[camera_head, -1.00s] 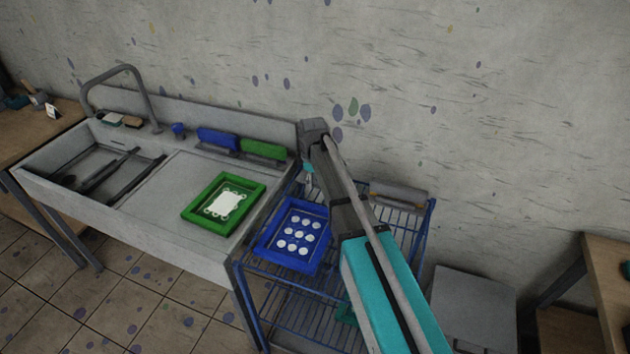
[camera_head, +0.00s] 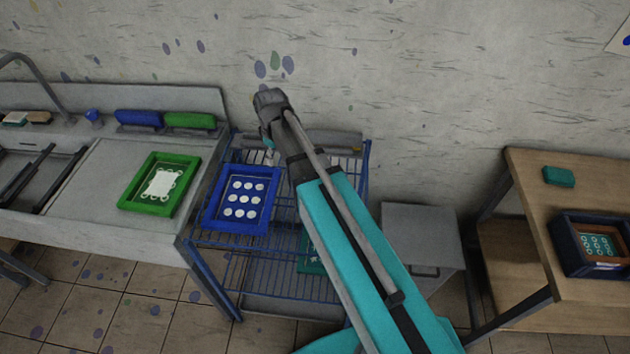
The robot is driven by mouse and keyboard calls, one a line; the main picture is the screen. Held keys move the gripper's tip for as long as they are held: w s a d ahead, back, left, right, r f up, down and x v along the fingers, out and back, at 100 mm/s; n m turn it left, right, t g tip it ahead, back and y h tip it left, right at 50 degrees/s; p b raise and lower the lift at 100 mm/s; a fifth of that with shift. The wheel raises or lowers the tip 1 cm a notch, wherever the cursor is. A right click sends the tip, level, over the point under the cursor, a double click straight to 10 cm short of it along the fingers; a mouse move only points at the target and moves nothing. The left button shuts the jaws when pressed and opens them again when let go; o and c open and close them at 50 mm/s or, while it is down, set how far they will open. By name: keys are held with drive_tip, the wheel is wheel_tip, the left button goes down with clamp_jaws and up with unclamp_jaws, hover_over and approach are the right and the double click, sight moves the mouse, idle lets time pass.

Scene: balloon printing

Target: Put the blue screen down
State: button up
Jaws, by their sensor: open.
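The blue screen (camera_head: 212,211), a blue frame with several white dots, lies flat on the top level of the blue wire rack (camera_head: 208,240). My gripper (camera_head: 269,156) is at the end of my teal and grey arm, just above and beyond the screen's far right corner. It is open and looks apart from the screen. The fingers are small in view and partly hidden by my wrist, and the arm covers the right part of the rack.
A green screen (camera_head: 190,180) lies on the sink counter (camera_head: 90,190) to the left. Blue (camera_head: 138,118) and green (camera_head: 190,120) squeegees rest behind it. A grey cabinet (camera_head: 420,235) stands right of the rack.

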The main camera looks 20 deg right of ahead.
drive_tip(key=s+d+m, duration=0.8)
drive_tip(key=s, duration=0.5)
drive_tip(key=shift+s+d, duration=0.4)
